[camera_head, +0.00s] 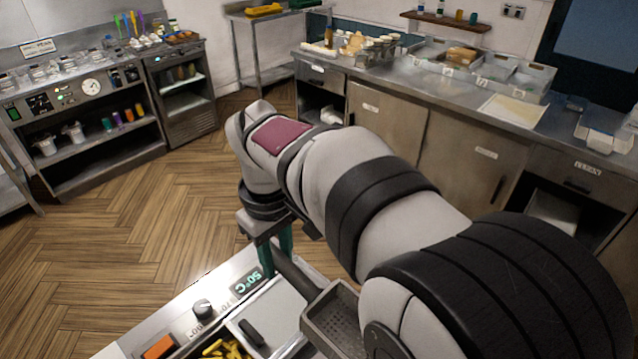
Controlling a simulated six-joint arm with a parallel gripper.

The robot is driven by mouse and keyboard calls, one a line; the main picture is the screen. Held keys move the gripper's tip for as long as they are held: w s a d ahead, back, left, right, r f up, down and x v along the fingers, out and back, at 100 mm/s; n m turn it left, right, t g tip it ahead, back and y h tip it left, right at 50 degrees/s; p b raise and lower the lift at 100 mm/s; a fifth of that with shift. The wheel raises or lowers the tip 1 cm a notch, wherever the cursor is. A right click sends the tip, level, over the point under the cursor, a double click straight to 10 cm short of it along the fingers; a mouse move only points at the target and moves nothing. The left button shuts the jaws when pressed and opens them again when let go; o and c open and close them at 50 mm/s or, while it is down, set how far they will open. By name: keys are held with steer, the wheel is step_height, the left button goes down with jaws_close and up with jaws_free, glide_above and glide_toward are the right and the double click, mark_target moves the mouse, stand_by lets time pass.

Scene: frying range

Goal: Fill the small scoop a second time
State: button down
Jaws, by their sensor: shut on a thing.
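My gripper (276,256), with green fingers, is at the lower centre of the head view, above the back edge of the fryer counter. It is shut on the dark handle of the small scoop (312,322). The scoop is a grey, square-sided pan with a perforated floor, extending to the lower right of the gripper. The part of its floor that shows is bare. My arm hides its right side. Yellow fry-like pieces (222,350) lie at the bottom edge of the picture, left of the scoop and apart from it.
A metal lid (290,313) with a black grip lies between the yellow pieces and the scoop. Wooden floor lies beyond; a steel counter (425,100) stands at the back right.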

steer(key=s+a+f+n+g+y, duration=0.1)
steer(key=s+a+f+n, duration=0.3)
steer(key=s+a+n, duration=0.65)
steer(key=s+a+f+n+g+y, duration=0.1)
steer(key=s+a+f+n, duration=0.3)
steer(key=s+a+n, duration=0.7)
steer(key=f+m, duration=0.1)
steer(key=f, duration=0.2)
steer(key=w+a+f+m+t+h, duration=0.1)
steer(key=f, duration=0.3)
steer(key=a+f+m, duration=0.1)
steer(key=f, duration=0.2)
steer(key=shift+w+a+f+t+h, duration=0.1)
steer(key=shift+w+f+t+h, duration=0.2)
steer(key=shift+t+h, duration=0.7)
steer(key=shift+s+a+r, duration=0.2)
steer(key=shift+r, duration=0.65)
steer(key=shift+s+a+r, duration=0.15)
steer(key=shift+a+r, duration=0.05)
steer(key=shift+r, duration=0.6)
steer(key=shift+s+a+r, duration=0.2)
steer(key=shift+r, duration=0.65)
steer(key=shift+m, duration=0.25)
